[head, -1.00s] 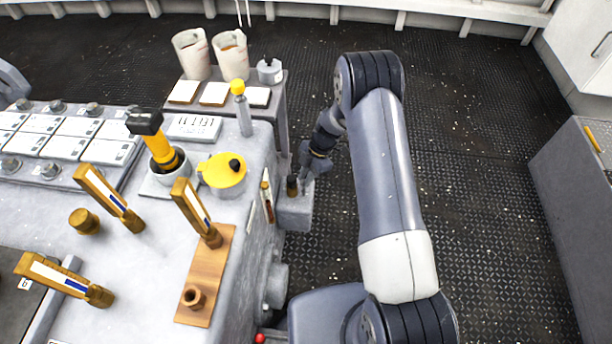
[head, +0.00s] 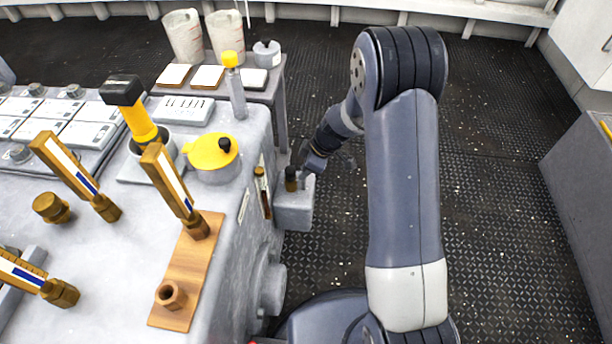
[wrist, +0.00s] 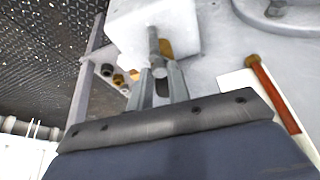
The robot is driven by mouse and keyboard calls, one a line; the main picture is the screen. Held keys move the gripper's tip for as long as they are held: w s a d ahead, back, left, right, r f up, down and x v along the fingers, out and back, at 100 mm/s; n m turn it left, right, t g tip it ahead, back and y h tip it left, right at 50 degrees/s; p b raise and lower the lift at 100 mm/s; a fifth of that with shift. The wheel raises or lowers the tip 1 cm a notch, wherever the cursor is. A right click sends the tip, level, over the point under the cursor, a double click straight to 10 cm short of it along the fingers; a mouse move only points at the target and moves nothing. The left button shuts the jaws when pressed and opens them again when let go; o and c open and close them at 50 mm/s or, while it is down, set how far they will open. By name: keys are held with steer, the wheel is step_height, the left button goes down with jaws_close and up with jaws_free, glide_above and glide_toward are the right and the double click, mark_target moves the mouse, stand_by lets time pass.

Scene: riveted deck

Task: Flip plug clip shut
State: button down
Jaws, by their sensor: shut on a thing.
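A pale block (head: 294,208) juts from the side of the grey bench, with a dark and brown plug (head: 291,179) standing on it. In the wrist view the block (wrist: 120,28) shows at the top, with part of a brass-coloured plug (wrist: 166,48) behind a grey rod-like clip lever (wrist: 154,42). My gripper (wrist: 160,72) is shut on the end of this lever, one finger on each side. In the head view my gripper (head: 306,174) is just right of the plug. I cannot tell whether the clip is fully closed.
The bench (head: 110,270) carries a yellow-lidded pot (head: 212,158) and brass-framed gauges near its edge. A tube with red-brown contents (wrist: 274,95) is fixed close to my gripper's right in the wrist view. Dark deck (head: 500,230) is open to the right.

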steer(key=m+t+b, duration=0.1)
steer(key=m+b, duration=0.1)
steer(key=m, duration=0.1)
steer(key=shift+s+a+m+h, duration=0.1)
steer(key=shift+m+h, duration=0.2)
steer(key=shift+m+t+h, duration=0.4)
steer(key=shift+m+t, duration=0.2)
steer(key=shift+m, duration=0.9)
steer(key=c, duration=1.6)
jaws_free()
steer(key=p+v, duration=0.2)
steer(key=v, duration=0.8)
steer(key=shift+s+r+p, duration=0.2)
steer(key=shift+r+p, duration=0.15)
steer(key=shift+r, duration=0.05)
steer(key=shift+o, duration=0.3)
